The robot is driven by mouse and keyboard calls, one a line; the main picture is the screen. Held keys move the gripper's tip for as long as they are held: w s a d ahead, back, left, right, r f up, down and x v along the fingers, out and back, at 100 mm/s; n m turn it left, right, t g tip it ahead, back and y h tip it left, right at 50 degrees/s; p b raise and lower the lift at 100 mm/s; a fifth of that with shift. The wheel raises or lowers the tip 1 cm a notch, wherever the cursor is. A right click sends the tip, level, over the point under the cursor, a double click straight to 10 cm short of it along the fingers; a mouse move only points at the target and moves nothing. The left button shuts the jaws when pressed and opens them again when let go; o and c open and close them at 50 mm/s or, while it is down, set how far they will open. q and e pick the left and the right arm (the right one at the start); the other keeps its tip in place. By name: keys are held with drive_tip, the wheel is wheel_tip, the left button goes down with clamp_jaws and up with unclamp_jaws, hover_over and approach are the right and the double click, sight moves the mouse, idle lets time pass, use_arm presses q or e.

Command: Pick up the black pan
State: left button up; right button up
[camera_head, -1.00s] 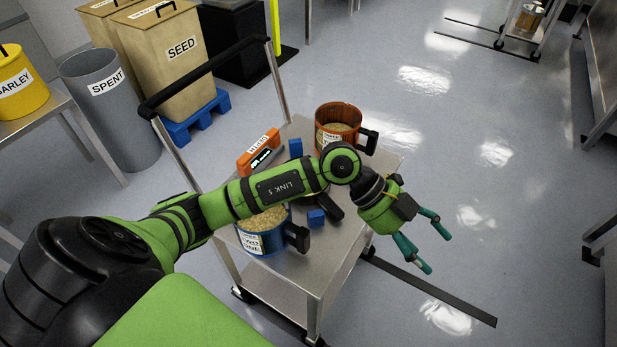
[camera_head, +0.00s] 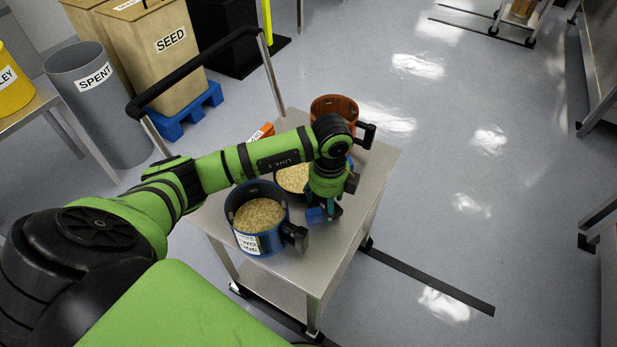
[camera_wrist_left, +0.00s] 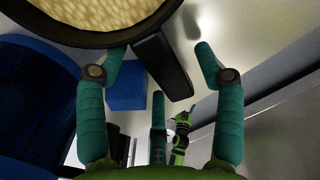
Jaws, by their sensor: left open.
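The black pan (camera_head: 291,178), full of pale grain, sits on the steel cart, partly hidden by my left arm. In the left wrist view its dark rim (camera_wrist_left: 92,38) crosses the top, and its black handle (camera_wrist_left: 163,66) points down to the right. My left gripper (camera_head: 325,211) is above the cart beside the pan, fingers pointing down. In the wrist view my open left gripper (camera_wrist_left: 162,52) has one fingertip on each side of the handle, apart from each other. I cannot tell whether either touches it. My right gripper is not recognisable in these views.
A blue pot (camera_head: 257,218) of grain stands close to the left of the gripper. A blue block (camera_wrist_left: 126,87) lies beside the handle, near the left fingertip. An orange pot (camera_head: 333,105) stands at the cart's (camera_head: 378,160) far side. Open floor lies to the right.

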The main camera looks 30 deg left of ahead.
use_arm(q)
drive_tip(key=shift+f, duration=0.35)
clamp_jaws()
drive_tip(key=shift+r, duration=0.1)
